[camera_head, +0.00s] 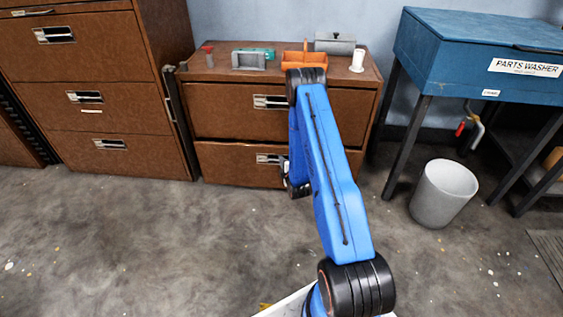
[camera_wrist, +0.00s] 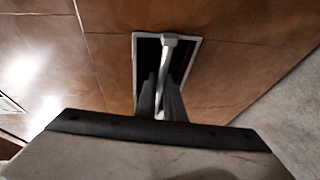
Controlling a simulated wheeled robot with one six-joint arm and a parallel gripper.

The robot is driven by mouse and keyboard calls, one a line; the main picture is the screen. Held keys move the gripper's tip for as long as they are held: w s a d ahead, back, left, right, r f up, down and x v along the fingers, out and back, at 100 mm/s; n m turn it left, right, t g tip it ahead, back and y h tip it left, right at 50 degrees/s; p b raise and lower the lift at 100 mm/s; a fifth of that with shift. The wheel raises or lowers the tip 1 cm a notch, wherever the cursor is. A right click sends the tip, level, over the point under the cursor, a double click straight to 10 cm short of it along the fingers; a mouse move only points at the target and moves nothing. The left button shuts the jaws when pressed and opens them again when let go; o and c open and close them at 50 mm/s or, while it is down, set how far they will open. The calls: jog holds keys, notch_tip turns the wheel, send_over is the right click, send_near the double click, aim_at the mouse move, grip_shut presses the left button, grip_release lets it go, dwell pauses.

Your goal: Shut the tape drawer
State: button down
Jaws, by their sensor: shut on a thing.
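A low brown cabinet (camera_head: 328,88) has an upper drawer (camera_head: 225,110) and a lower drawer (camera_head: 228,162), each with a metal pull. No label shows which is the tape drawer. The lower drawer front looks about level with the cabinet; a small gap cannot be told. My gripper (camera_head: 286,168), partly hidden by my blue arm, is at the lower drawer's pull. In the wrist view, my fingers (camera_wrist: 160,98) are shut on the light metal handle bar (camera_wrist: 171,42), inside its dark recessed plate. The fingertip contact is partly shadowed.
An orange caddy (camera_head: 298,60), a white cup (camera_head: 358,60) and other small items stand on the cabinet top. A taller brown cabinet (camera_head: 105,65) is left. A blue parts washer (camera_head: 470,55) and a grey bin (camera_head: 443,193) are right. The floor in front is clear.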

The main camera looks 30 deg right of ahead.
dwell(0.6)
jog(key=shift+w+d, duration=0.65)
jog(key=shift+w, duration=0.3)
jog(key=shift+w+d, duration=0.6)
jog(key=shift+w, duration=0.35)
jog(key=c, duration=2.2)
grip_release()
jog(key=shift+d, duration=0.1)
jog(key=shift+o, duration=0.2)
jog(key=v, duration=1.7)
jog(key=shift+s, duration=0.15)
jog(key=shift+r, duration=0.15)
